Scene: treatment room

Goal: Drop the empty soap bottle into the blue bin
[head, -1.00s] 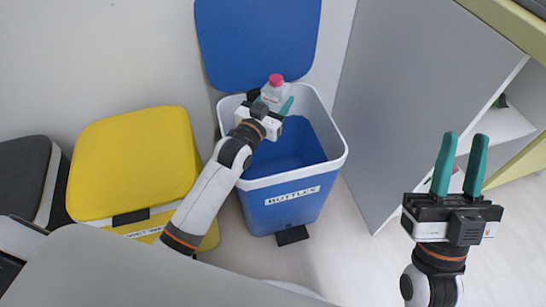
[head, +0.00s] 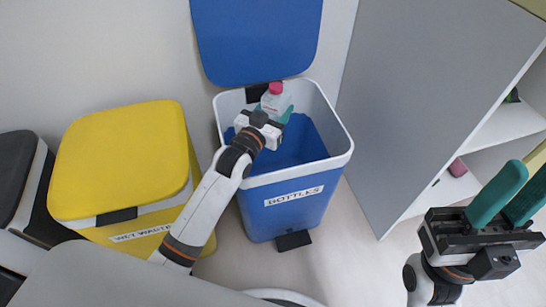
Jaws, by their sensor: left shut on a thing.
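The soap bottle (head: 275,99) is clear with a pink-red cap. My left gripper (head: 274,113) is shut on it and holds it upright over the back part of the blue bin's opening. The gripper hides the lower part of the bottle. The blue bin (head: 285,212) has a white rim, a "BOTTLES" label and its blue lid raised against the wall. Its visible inside is blue and looks empty. My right gripper (head: 508,195) is at the right, away from the bin, with a gap between its green fingers and nothing seen between them.
A yellow bin (head: 122,160) labelled "WET WASTE" stands left of the blue bin with its lid shut. A dark bin (head: 16,175) is at the far left. A grey cabinet (head: 425,100) with open shelves stands close on the right. A small pink object (head: 457,167) sits on a shelf.

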